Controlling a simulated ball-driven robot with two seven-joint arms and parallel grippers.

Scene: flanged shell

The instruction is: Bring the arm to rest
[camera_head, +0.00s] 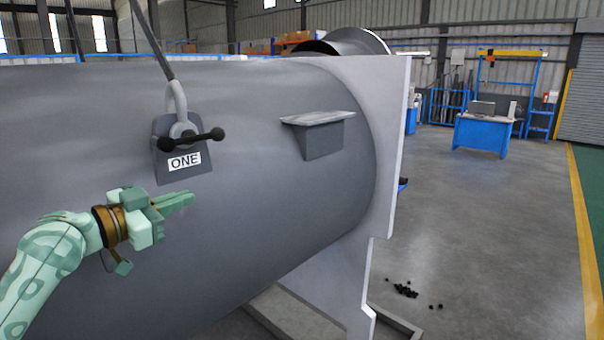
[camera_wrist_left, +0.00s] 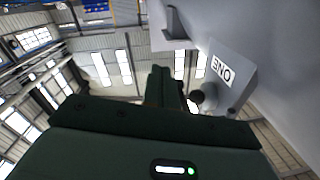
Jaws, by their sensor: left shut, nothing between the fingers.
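My left gripper (camera_head: 180,200) is in front of the big grey shell (camera_head: 250,220) in the head view, with its green fingers pointing right. It is shut and empty. It sits below the lifting lug marked ONE (camera_head: 170,172), apart from it. A shackle (camera_head: 178,105) with a black-knobbed pin (camera_head: 190,139) goes through the lug, and a dark sling (camera_head: 150,40) runs up from it. In the left wrist view, the shut fingers (camera_wrist_left: 160,88) show dark, with the ONE label (camera_wrist_left: 222,68) to their right. My right gripper is not in view.
A bracket (camera_head: 318,135) sticks out of the shell right of the lug. The shell's end flange (camera_head: 385,150) rises at its right end. Small black pieces (camera_head: 405,290) lie on the floor. A blue workbench (camera_head: 482,134) stands far back; the floor between is open.

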